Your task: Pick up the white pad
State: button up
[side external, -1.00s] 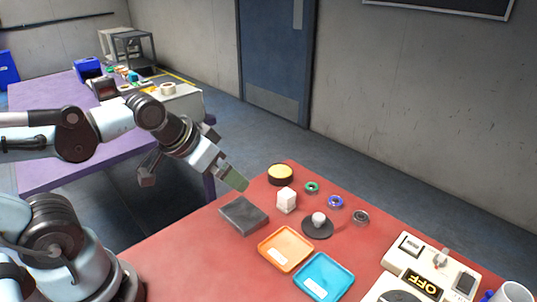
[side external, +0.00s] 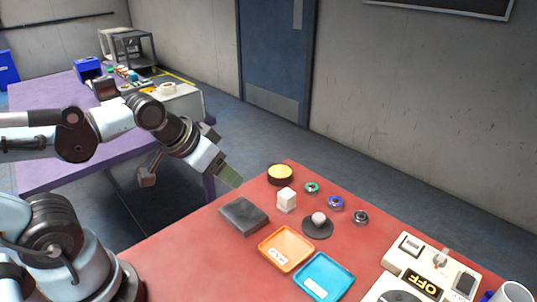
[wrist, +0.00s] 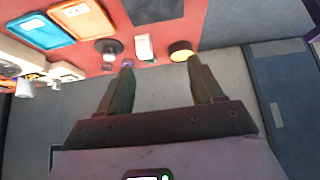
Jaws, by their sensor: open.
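A small white block (side external: 286,201), the item that best fits the white pad, stands on the red table (side external: 195,250) right of a dark grey box. In the wrist view the white block (wrist: 144,46) lies past the fingertips, between a yellow-topped round tin and a dark disc. My gripper (side external: 231,178) hangs above the table's far left edge, left of the block and apart from it. In the wrist view my gripper (wrist: 160,68) has its two fingers spread, with nothing between them.
The dark grey box (side external: 243,215) lies below and near my gripper. The yellow-topped tin (side external: 280,174), small rings (side external: 335,203) and dark disc with a pale knob (side external: 317,226) surround the block. Orange (side external: 286,249) and blue (side external: 323,277) trays lie nearer the camera.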

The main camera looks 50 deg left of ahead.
jog(key=g, duration=0.7)
send_over(287, 192)
notch_tip(287, 192, down, 12)
jog(key=shift+f, duration=0.1)
jog(key=c, duration=1)
dwell(0.3)
jog(key=shift+c, duration=0.2)
